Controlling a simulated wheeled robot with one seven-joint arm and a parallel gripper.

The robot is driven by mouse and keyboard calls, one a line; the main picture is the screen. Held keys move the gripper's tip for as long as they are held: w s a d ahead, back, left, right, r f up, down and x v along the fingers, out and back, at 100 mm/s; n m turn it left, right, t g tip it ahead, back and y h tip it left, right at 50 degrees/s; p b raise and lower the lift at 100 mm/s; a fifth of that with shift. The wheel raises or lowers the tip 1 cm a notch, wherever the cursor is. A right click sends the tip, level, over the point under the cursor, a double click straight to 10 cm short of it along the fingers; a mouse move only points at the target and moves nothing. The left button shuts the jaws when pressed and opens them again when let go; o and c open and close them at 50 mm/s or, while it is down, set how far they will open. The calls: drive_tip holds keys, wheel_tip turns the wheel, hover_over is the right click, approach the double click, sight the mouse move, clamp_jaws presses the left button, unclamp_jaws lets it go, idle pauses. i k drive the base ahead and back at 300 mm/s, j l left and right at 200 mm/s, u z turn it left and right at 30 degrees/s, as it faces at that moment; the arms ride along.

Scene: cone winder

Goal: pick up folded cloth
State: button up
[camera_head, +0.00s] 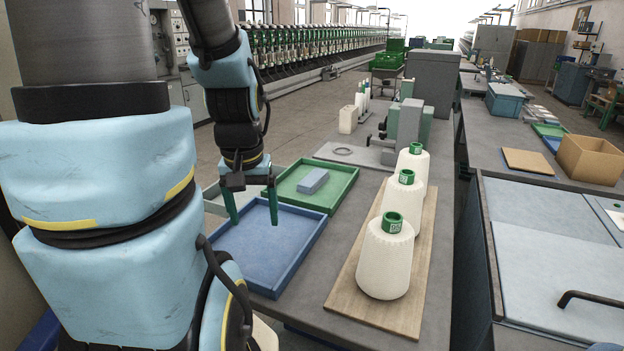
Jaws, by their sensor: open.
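A small blue-grey folded cloth (313,181), flat and block-like, lies in the green tray (345,195) on the bench. My gripper (254,222) points down with its two green fingers spread apart and nothing between them. It appears over the back part of the blue tray (265,287), to the left of the cloth and nearer to me. The gripper and the cloth are apart. The exact height of the fingertips above the tray is hard to tell.
Three white yarn cones with green tops, the nearest one (385,262) largest in view, stand on a wooden board (345,297) to the right. A grey and green device (404,127) stands behind the green tray. The blue tray looks empty.

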sight(310, 185)
drive_tip(key=k, duration=0.3)
drive_tip(key=k+l+z, duration=0.1)
drive_tip(key=k+z, duration=0.25)
drive_tip(key=k, duration=0.15)
drive_tip(key=k+l+z, duration=0.2)
drive_tip(key=k+z, duration=0.15)
drive_tip(key=i+j+z, duration=0.1)
drive_tip(key=j+z, duration=0.25)
drive_tip(key=i+j+z, duration=0.1)
drive_tip(key=j+z, duration=0.65)
drive_tip(key=i+j, duration=0.1)
drive_tip(key=j, duration=1.1)
drive_tip(key=i+j, duration=0.1)
drive_tip(key=j, duration=2.3)
drive_tip(key=i+j, duration=0.1)
drive_tip(key=j, duration=0.25)
drive_tip(key=i+j, duration=0.15)
drive_tip(key=j, duration=0.15)
drive_tip(key=i+j, duration=0.1)
drive_tip(key=j, duration=0.25)
drive_tip(key=i+j, duration=0.1)
drive_tip(key=j, duration=0.25)
drive_tip(key=i+j, duration=0.15)
drive_tip(key=j, duration=0.2)
